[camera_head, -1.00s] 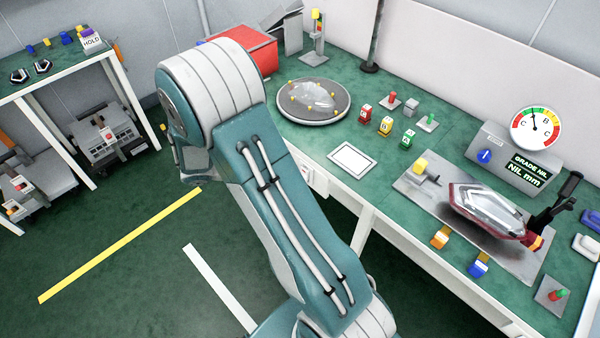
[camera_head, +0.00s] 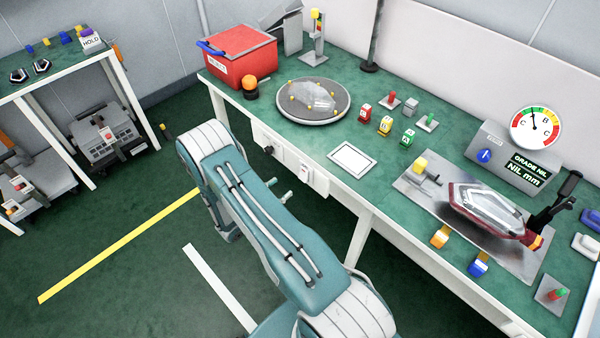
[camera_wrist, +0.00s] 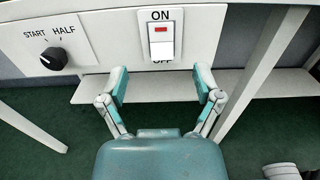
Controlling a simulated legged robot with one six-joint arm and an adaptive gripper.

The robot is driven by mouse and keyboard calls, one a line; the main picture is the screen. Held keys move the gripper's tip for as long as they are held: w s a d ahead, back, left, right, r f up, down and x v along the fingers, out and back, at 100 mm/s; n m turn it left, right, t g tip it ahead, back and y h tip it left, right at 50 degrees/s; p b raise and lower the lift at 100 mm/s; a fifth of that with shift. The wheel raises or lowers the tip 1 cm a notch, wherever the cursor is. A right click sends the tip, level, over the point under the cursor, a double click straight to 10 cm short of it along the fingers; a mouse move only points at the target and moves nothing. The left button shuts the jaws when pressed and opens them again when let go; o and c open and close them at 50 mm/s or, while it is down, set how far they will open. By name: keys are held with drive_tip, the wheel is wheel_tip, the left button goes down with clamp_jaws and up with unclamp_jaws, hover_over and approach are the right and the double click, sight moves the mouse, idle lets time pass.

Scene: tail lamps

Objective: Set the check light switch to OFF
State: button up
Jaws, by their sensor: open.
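The check light switch (camera_wrist: 161,40) is a white rocker on a pale plate on the bench front. ON is printed above it and OFF below. A red mark shows on its upper half, and its lower end partly covers the word OFF. In the head view the switch (camera_head: 305,173) is small, on the drawer front under the bench top. My gripper (camera_wrist: 161,82) is open and empty in the wrist view. Its two fingers stand apart below the switch, one to each side, with no visible contact. In the head view my arm hides most of the gripper.
A black START/HALF knob (camera_wrist: 54,59) sits left of the switch. A white bench leg (camera_wrist: 262,70) stands to the right. A red box (camera_head: 240,62), an orange lamp (camera_head: 250,85) and a round turntable (camera_head: 312,104) stand on the bench above. The floor before the bench is clear.

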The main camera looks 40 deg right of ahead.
sight(304, 170)
drive_tip(key=d, duration=0.8)
drive_tip(key=shift+w+d, duration=0.3)
drive_tip(key=shift+d, duration=0.05)
